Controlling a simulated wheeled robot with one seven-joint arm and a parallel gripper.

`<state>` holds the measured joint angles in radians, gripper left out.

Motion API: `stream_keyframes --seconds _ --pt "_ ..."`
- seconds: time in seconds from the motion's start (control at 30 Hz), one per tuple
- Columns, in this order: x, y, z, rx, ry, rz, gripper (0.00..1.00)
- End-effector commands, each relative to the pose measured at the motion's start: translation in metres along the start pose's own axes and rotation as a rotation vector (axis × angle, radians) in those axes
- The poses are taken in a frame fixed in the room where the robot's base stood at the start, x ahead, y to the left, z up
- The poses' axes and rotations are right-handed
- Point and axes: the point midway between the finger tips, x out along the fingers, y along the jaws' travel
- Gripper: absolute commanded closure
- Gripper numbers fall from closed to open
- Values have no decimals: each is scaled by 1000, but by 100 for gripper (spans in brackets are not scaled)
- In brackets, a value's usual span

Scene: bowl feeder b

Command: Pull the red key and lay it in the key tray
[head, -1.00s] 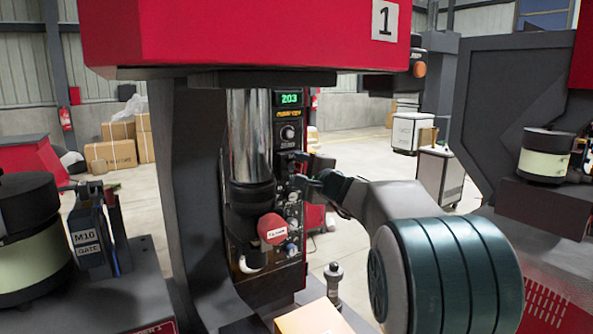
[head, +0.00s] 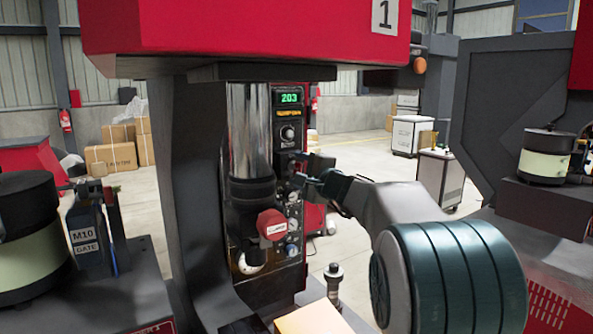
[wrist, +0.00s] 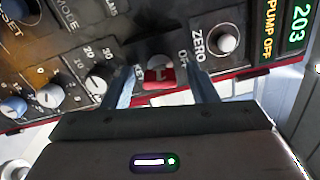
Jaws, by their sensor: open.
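The red key (wrist: 158,78) sits in a switch on the dark control panel, beside lettering that reads KEY and OFF. In the wrist view my gripper (wrist: 162,82) is open, with one finger on each side of the key and a gap to each. In the head view my gripper (head: 303,165) is at the panel's right edge, level with the area under the upper knob. The key is not clearly seen there. I cannot make out the key tray in either view.
The control panel (head: 290,117) shows a green 203. A red round handle (head: 271,224) juts out below the steel column (head: 249,130). A pale box top (head: 313,320) and an upright metal post (head: 333,284) stand below my arm. The wrist view shows the ZERO knob (wrist: 227,40) close by.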

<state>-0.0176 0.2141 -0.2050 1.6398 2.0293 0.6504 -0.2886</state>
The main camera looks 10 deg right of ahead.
Motion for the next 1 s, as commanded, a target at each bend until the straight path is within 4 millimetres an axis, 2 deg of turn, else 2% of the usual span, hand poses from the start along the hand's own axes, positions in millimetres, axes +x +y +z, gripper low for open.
stream_keyframes --seconds 0.37,0.57,1.0 --pt "0 0 0 0 0 0 47" --pt "0 0 0 0 0 0 100" --pt "-12 2 -1 1 1 0 100"
